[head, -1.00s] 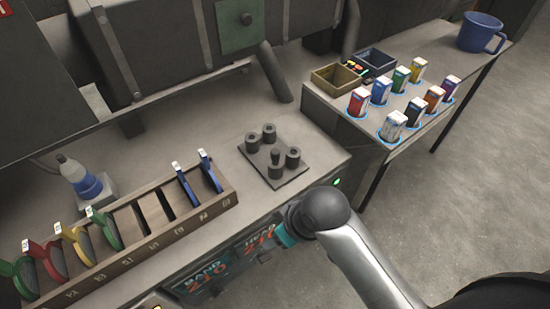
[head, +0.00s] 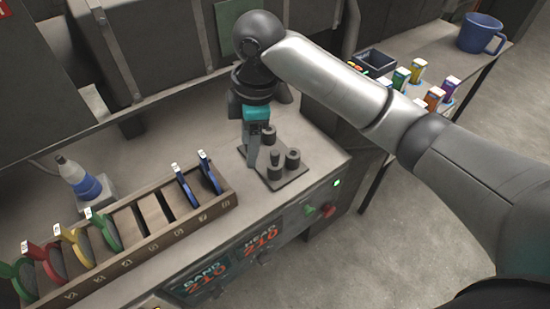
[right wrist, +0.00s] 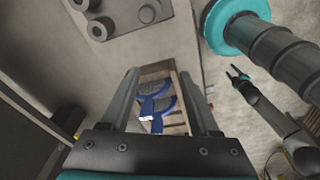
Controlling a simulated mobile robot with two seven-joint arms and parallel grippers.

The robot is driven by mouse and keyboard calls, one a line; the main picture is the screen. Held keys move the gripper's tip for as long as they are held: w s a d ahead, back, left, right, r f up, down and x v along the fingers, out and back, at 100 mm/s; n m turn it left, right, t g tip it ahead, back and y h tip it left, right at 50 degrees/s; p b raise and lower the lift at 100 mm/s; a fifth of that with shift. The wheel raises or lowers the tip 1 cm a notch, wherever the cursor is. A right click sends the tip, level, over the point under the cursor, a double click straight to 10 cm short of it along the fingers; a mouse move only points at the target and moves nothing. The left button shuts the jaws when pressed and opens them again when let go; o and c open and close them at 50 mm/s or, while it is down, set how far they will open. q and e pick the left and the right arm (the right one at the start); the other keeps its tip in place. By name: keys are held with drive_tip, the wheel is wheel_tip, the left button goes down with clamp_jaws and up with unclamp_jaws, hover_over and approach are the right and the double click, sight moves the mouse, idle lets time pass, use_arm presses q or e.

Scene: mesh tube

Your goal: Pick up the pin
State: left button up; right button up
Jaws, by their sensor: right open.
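A dark flat plate (head: 284,182) on the bench carries several dark upright posts. The pin (head: 275,162) appears to be the narrower-topped post at the front of the plate; the others look like hollow cylinders. My right gripper (head: 253,158) points down at the plate's left edge, beside the pin, and hides part of the plate. In the right wrist view its fingers (right wrist: 160,76) are apart with nothing between them. The plate (right wrist: 128,20) shows there at the top left, outside the fingers. A small gripper, apparently my left (right wrist: 237,73), shows at the right, too small to judge.
A wooden rack (head: 130,256) with coloured-handled tools stands left of the plate. On the side table, a blue mug (head: 481,33), a dark bin (head: 375,61) and several coloured boxes stand behind my right arm.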

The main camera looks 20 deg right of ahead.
wheel_tip(320, 180, up, 7)
drive_tip(key=n+h, duration=0.1)
drive_tip(key=h, duration=0.1)
hover_over(275, 152)
drive_tip(key=a, duration=0.1)
drive_tip(key=shift+g, duration=0.3)
drive_tip(key=f, duration=0.3)
drive_tip(key=f+b, duration=0.1)
drive_tip(key=f, duration=0.2)
drive_tip(key=f+b, duration=0.1)
drive_tip(key=f, duration=0.2)
drive_tip(key=shift+w+d+f, duration=0.1)
drive_tip(key=shift+w+f, duration=0.2)
drive_tip(key=f, duration=0.1)
drive_tip(key=f+b, duration=0.1)
drive_tip(key=f, duration=0.1)
drive_tip(key=d+f, duration=0.1)
drive_tip(key=shift+s+f+b, duration=0.3)
drive_tip(key=shift+s+b, duration=0.05)
drive_tip(key=shift+a+f, duration=0.1)
drive_tip(key=shift+f, duration=0.25)
drive_tip(key=shift+c, duration=0.4)
drive_tip(key=shift+r, duration=0.1)
clamp_jaws()
